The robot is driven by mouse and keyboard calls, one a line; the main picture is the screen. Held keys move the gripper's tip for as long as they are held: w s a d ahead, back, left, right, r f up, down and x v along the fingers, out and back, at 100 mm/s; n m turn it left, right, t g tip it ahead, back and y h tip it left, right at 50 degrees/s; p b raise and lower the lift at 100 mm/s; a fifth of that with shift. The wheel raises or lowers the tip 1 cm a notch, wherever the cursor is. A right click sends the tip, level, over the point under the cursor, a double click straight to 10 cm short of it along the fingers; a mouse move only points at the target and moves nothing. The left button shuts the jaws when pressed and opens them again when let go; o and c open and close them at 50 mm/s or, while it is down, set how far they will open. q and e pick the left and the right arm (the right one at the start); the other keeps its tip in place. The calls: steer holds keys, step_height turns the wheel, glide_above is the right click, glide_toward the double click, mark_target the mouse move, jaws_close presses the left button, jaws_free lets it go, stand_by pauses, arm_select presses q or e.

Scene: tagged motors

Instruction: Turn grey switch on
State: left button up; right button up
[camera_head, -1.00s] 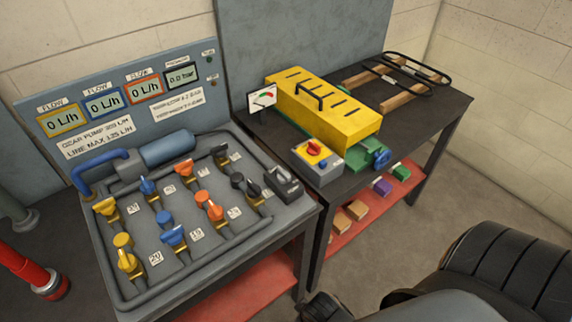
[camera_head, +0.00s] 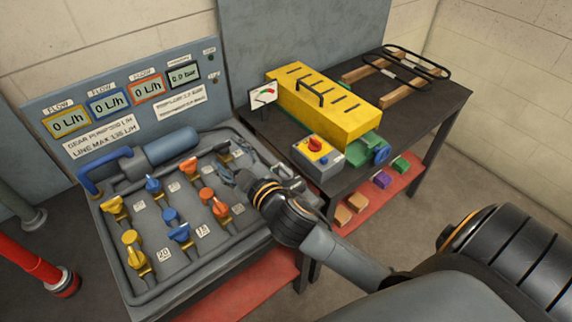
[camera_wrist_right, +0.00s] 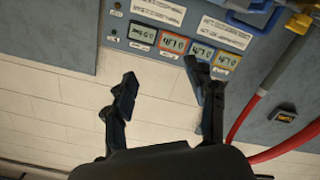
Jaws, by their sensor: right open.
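A dark grey switch box (camera_head: 284,171) sits at the right edge of the pump panel in the head view, partly hidden behind my right arm. I cannot tell its lever position. My right gripper (camera_head: 230,180) is over the right part of the panel, near the dark valve handles and left of the switch box. In the right wrist view its two fingers (camera_wrist_right: 163,95) are apart with nothing between them. A grey box with a red knob on a yellow plate (camera_head: 317,151) stands on the dark table to the right. My left gripper is not in view.
The panel (camera_head: 143,284) carries several yellow, blue and orange valves. Displays (camera_head: 68,122) above it read zero. The yellow machine cover (camera_head: 328,105) stands on the dark table (camera_head: 440,98). A red pipe (camera_head: 35,268) is at lower left.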

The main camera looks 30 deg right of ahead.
steer(key=w+a+r+n+t+y, duration=0.3)
steer(key=a+r+n+y, duration=0.45)
steer(key=r, duration=0.25)
steer(key=s+a+r+n+g+y, duration=0.2)
steer(key=s+a+n+g+y, duration=0.2)
steer(key=a+n+g+y, duration=0.9)
steer(key=n+g+h, duration=0.7)
steer(key=n+h, duration=0.2)
steer(key=h, duration=1.3)
glide_above(286, 168)
step_height(286, 168, down, 11)
step_height(286, 168, down, 14)
steer(key=p, duration=0.3)
steer(key=shift+r, duration=0.1)
